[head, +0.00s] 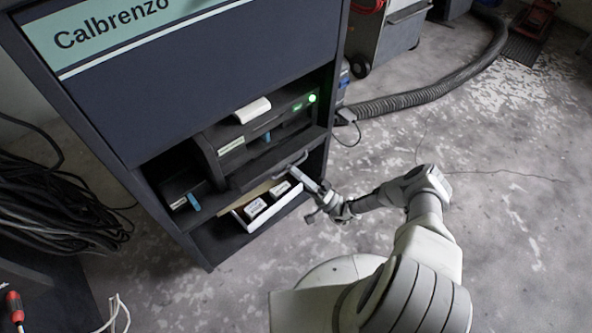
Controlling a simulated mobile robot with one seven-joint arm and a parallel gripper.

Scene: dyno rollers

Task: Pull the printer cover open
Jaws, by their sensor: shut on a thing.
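The black printer (258,142) sits on a shelf in the dark cabinet, with a green light lit at its right. Its front cover (250,171) carries a pale bar handle (294,162) near the right end. My gripper (302,174) is at this handle and shut on it. My arm reaches in from the lower right. The fingertips are small in the view, and their exact grip on the bar is hard to see. How far the cover stands open cannot be told.
A white tray (284,212) with small boxes lies just below the printer. The cabinet's right side wall (338,62) stands close to my gripper. Coiled black cables (62,205) lie at left. A thick hose (440,92) runs across the floor behind. The floor at right is clear.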

